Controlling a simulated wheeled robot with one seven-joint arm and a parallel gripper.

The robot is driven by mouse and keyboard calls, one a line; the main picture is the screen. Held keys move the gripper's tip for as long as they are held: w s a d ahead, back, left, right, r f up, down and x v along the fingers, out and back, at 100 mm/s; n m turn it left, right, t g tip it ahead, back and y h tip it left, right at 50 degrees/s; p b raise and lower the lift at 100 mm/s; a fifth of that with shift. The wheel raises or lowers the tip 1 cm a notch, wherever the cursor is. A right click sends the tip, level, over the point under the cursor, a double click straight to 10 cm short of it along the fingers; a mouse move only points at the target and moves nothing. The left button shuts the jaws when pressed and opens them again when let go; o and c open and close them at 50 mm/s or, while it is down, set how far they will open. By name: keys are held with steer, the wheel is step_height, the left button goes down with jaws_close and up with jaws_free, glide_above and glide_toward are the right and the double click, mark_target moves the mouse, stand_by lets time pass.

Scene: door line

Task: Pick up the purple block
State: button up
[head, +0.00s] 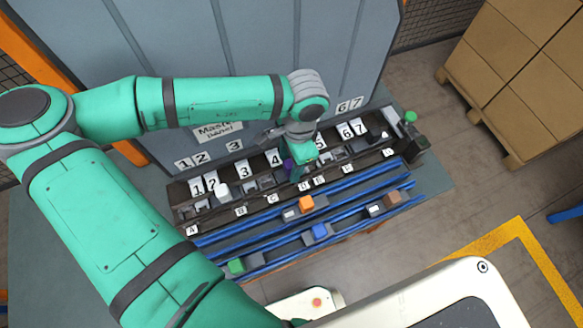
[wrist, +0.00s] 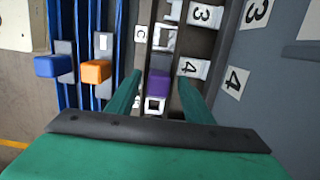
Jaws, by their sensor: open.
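The purple block (wrist: 159,84) sits in the dark rail of numbered slots, near the label 4. In the wrist view it lies between the two green fingers of my gripper (wrist: 160,88), which is open with space on both sides of the block. In the head view my gripper (head: 299,166) points down over the rail, and only a small part of the purple block (head: 288,165) shows beside it. I cannot tell how far the fingertips are above the block, or whether they are level with it.
A white block (head: 222,190) stands left in the same rail. Blue rails in front carry an orange block (head: 306,203), a blue block (head: 320,231), a green block (head: 236,266) and a brown block (head: 392,198). A grey panel (head: 260,60) rises behind. Cartons (head: 510,60) stand right.

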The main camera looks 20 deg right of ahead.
jaws_close()
steer(key=shift+s+r, duration=0.1)
steer(key=shift+r, duration=0.05)
